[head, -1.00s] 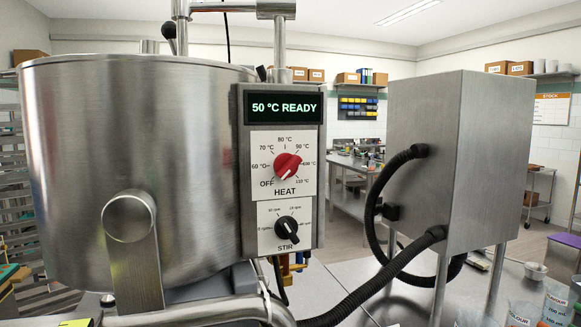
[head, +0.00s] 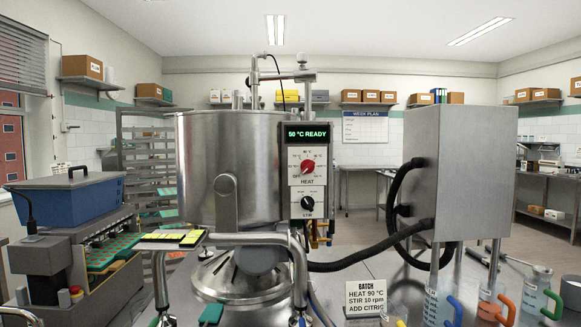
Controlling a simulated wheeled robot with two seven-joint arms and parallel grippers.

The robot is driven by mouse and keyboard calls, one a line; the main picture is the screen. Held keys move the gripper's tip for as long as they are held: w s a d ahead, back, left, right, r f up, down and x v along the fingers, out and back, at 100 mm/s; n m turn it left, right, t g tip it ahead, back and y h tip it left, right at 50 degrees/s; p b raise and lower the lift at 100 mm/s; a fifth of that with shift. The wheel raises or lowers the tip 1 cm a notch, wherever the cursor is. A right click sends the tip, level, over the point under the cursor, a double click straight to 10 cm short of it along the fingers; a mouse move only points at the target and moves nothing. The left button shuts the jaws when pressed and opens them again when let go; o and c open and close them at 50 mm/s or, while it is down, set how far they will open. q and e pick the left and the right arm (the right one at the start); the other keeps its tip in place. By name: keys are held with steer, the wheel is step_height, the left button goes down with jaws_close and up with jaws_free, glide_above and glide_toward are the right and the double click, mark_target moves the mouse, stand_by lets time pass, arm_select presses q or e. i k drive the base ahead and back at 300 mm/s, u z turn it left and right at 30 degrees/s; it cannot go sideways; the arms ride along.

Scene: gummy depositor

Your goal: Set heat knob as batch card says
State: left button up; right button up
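The red heat knob (head: 308,167) sits on the control panel at the right side of the steel kettle (head: 215,165). Its white mark appears to point lower left, toward OFF. The green display (head: 307,134) above it reads 50 °C READY. The black stir knob (head: 307,203) is below it. The batch card (head: 366,298) stands on the table at the lower right of the kettle and reads HEAT 90 °C, STIR 10 rpm, ADD CITRIC, with its lower edge cut off or hidden. I see neither gripper in the head view.
A steel box (head: 465,165) with black hoses stands right of the kettle. Jugs with coloured handles, one blue-handled (head: 439,300), stand at the lower right. A machine with a blue hopper (head: 70,210) stands at the left. Steel pipes cross in front of the kettle.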

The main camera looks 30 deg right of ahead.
mark_target(307, 166)
steer(key=z, duration=0.5)
steer(key=i, duration=0.65)
steer(key=z, duration=0.25)
